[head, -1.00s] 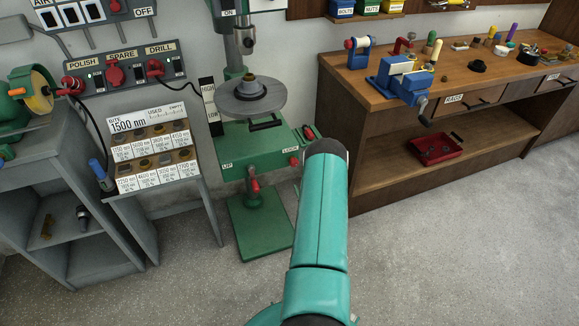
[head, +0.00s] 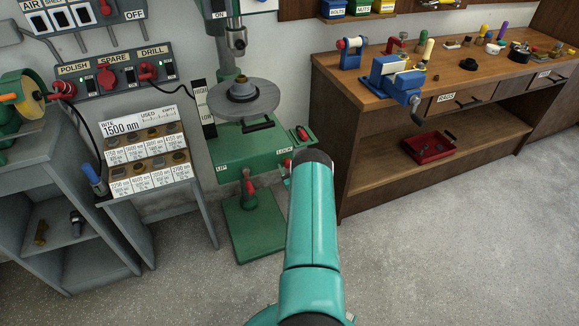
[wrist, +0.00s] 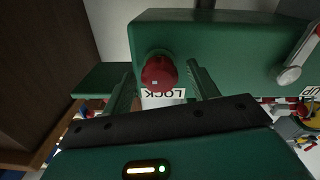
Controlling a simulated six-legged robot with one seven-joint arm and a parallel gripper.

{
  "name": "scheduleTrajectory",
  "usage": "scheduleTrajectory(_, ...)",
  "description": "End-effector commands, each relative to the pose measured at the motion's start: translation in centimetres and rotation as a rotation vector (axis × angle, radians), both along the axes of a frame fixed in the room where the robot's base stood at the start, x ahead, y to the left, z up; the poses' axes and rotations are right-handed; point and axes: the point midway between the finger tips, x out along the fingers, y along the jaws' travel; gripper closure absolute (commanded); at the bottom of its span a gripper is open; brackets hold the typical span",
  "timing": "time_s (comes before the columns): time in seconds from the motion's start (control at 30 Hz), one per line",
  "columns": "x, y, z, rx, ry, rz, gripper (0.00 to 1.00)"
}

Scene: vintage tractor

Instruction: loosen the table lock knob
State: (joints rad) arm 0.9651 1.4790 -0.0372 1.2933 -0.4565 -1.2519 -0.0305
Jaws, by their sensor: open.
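The red lock knob (wrist: 159,73) sticks out of the front of the green drill-press table housing (wrist: 220,55), just above the upside-down LOCK label (wrist: 164,93) in the wrist view. My gripper (wrist: 160,68) is open, with one finger to each side of the knob and gaps between. Whether the fingertips reach alongside the knob in depth I cannot tell. In the head view the knob (head: 288,163) shows at the right end of the green housing (head: 250,155), next to my teal arm. My arm hides most of the gripper there.
A red-gripped handle (head: 250,187) sits at the housing's UP end. The round drill table (head: 260,103) is above, and the green base (head: 255,232) stands on the floor. A wooden workbench (head: 340,130) is at right, a bit rack (head: 150,155) at left. Floor at right is clear.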

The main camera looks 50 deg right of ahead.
Motion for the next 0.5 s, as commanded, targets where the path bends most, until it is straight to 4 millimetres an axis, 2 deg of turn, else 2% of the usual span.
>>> scheduleTrajectory(0.07,-0.02,0.01,0.0,0.0,0.0,0.0,0.41)
scheduleTrajectory(0.3,-0.04,0.01,0.0,0.0,0.0,0.0,0.86)
scheduleTrajectory(0.5,-0.05,0.02,0.01,-0.007,0.004,0.0,0.86)
